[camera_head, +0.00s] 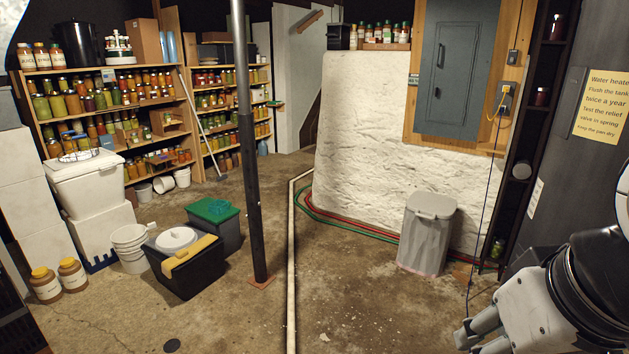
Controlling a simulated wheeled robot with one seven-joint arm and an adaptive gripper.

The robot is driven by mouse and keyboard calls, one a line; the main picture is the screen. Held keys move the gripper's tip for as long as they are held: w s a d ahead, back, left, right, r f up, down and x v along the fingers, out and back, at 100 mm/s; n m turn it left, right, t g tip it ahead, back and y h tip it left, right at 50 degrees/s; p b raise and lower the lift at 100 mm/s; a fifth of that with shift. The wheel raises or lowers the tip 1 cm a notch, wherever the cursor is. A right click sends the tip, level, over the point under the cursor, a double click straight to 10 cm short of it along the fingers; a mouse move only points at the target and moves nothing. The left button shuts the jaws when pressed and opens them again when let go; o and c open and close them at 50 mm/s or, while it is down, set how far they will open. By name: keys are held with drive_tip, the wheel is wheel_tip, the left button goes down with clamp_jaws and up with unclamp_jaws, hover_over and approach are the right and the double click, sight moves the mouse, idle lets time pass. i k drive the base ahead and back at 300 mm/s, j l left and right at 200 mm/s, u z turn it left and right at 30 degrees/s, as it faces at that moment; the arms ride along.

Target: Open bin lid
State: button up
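A grey bin (427,238) stands upright on the concrete floor, right of centre, in front of a white wall. Its light grey lid (431,206) lies shut on top. A small raised part shows at the lid's near edge. My gripper (474,340) is at the bottom right, nearer the camera than the bin and apart from it. Its two fingers point left and down.
A dark post (246,140) stands left of centre. A white pipe (291,260) runs along the floor; red and green hoses (345,223) pass behind the bin. A green-lidded tub (214,210) and black box (187,268) stand left. Floor before the bin is clear.

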sight(429, 206)
drive_tip(key=i+u, duration=0.35)
drive_tip(key=i, duration=1.3)
drive_tip(key=i+z, duration=0.15)
drive_tip(key=i, duration=0.3)
drive_tip(key=i+j+z, duration=0.1)
drive_tip(key=i, duration=0.35)
drive_tip(key=i+j+z, duration=0.15)
drive_tip(key=i, duration=0.25)
drive_tip(key=i+j+z, duration=0.2)
drive_tip(key=i+z, duration=0.2)
drive_tip(key=i+j+z, duration=0.75)
drive_tip(key=k, duration=0.1)
